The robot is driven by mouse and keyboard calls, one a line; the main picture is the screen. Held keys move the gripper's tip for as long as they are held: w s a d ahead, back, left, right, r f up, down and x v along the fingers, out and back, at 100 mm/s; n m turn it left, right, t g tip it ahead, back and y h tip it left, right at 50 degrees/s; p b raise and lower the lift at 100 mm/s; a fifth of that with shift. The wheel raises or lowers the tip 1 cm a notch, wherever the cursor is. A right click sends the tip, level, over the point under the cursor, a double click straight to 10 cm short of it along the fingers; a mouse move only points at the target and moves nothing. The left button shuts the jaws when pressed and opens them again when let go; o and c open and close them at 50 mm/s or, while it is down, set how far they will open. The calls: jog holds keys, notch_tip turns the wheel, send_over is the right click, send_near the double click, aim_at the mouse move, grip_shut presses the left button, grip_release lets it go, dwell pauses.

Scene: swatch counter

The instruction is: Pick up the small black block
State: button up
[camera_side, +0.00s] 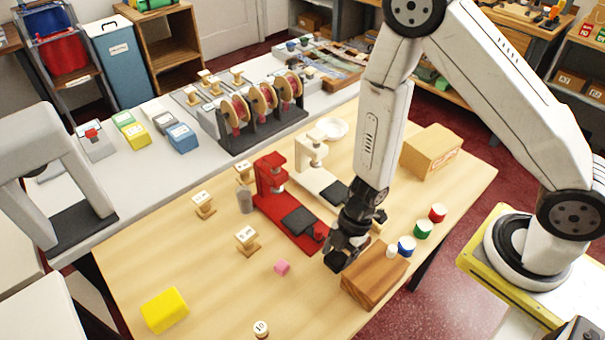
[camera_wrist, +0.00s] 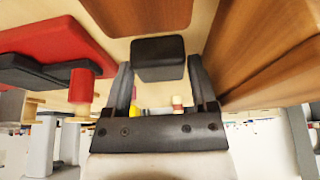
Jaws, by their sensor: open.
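The small black block (camera_wrist: 158,58) shows in the wrist view between the two fingers of my gripper (camera_wrist: 161,70). The fingers stand apart on either side of it, and no clear grip on it shows. In the side view my gripper (camera_side: 345,247) points down low over the table, between the red device and the wooden block. There the dark block cannot be told clearly from the dark fingers.
A wooden block (camera_side: 375,276) stands close on the right; it also fills the wrist view's right side (camera_wrist: 265,50). The red device (camera_side: 270,180) is to the left.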

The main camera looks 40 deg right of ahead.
aim_at(338, 256)
dwell(0.3)
jog(key=c, duration=0.9)
jog(key=shift+r, duration=0.2)
jog(key=shift+r, duration=8.8)
